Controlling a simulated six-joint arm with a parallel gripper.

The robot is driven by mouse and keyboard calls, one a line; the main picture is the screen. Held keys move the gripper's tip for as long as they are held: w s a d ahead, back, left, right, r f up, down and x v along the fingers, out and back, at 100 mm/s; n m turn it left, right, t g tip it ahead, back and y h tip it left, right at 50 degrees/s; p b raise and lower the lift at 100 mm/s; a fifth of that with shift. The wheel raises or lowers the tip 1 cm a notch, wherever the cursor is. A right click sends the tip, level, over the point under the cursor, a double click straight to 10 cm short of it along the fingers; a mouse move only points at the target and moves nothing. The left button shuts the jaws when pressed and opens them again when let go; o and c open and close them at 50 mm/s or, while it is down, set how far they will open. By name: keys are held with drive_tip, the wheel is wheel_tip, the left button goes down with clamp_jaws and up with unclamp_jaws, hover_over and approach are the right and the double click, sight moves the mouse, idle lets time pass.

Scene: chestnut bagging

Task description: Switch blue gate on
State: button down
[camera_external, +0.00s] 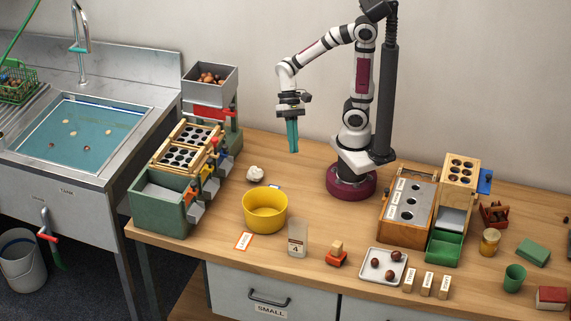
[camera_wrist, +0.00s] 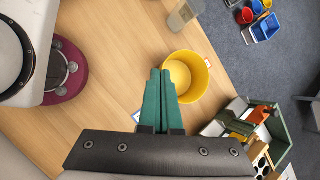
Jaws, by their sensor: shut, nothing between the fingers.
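My gripper (camera_external: 293,149) hangs in mid-air with its green fingers together, pointing down and empty, behind and above the yellow bowl. In the wrist view the closed fingers (camera_wrist: 160,74) overlap the left edge of the bowl. A blue part (camera_external: 225,161) shows on the right side of the chestnut sorter, beside red and yellow parts and grey chutes. Another blue piece, a flat plate (camera_external: 485,181), sticks out of the wooden holed block at the right. I cannot tell which is the blue gate or how it is set. My gripper is apart from both.
The sorter (camera_external: 163,199) stands at the left by the sink. A wooden box (camera_external: 391,234) is right of my base. Table between sorter and base is mostly clear.

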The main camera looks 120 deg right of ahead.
drive_tip(key=w+d+f+m+t, duration=0.1)
drive_tip(key=w+d+m+t, duration=0.15)
drive_tip(key=d+m, duration=0.3)
drive_tip(key=w+d+f+m+t, duration=0.1)
drive_tip(key=w+d+m+t, duration=0.2)
drive_tip(key=d, duration=0.4)
drive_tip(key=m+t+h, duration=0.3)
drive_tip(key=m, duration=0.5)
approach(227, 152)
drive_tip(key=v, duration=0.4)
drive_tip(key=shift+s+f+n, duration=0.1)
drive_tip(key=shift+n, duration=0.15)
drive_tip(key=x, duration=1)
